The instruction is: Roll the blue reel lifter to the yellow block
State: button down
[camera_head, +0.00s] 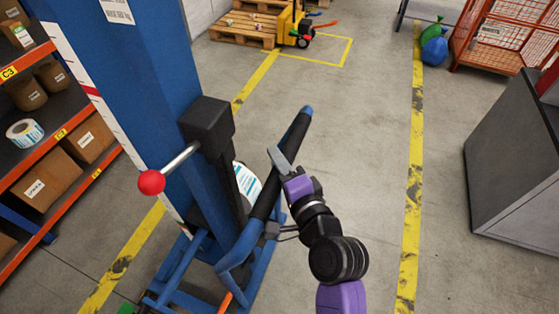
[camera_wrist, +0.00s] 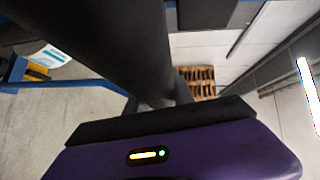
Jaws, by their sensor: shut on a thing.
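The blue reel lifter (camera_head: 125,75) stands at the left of the head view, with a tall blue mast, a red-knobbed lever (camera_head: 151,181) and a blue push handle with a black grip (camera_head: 283,158). My gripper (camera_head: 277,168) is shut on this black grip, at its right side. In the wrist view the grip (camera_wrist: 110,45) crosses close in front of the jaws; the fingertips are mostly hidden. A yellow object (camera_head: 287,24) stands at the top of the head view, beyond the lifter; I cannot tell surely whether it is the yellow block.
Orange-edged shelves with boxes (camera_head: 45,183) stand close at left. A wooden pallet (camera_head: 243,28) lies at the far end, near a yellow floor outline (camera_head: 320,64). A grey cabinet (camera_head: 510,160) and a red cage (camera_head: 505,40) stand at right. The floor between yellow lines is clear.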

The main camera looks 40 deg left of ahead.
jog(key=c, duration=1.1)
grip_release()
jog(key=shift+r, duration=0.4)
jog(key=shift+f, duration=0.15)
jog(key=shift+d+f, duration=0.1)
jog(key=shift+s+d, duration=0.1)
jog(key=shift+d, duration=0.2)
jog(key=b+v, duration=0.1)
jog(key=v, duration=0.6)
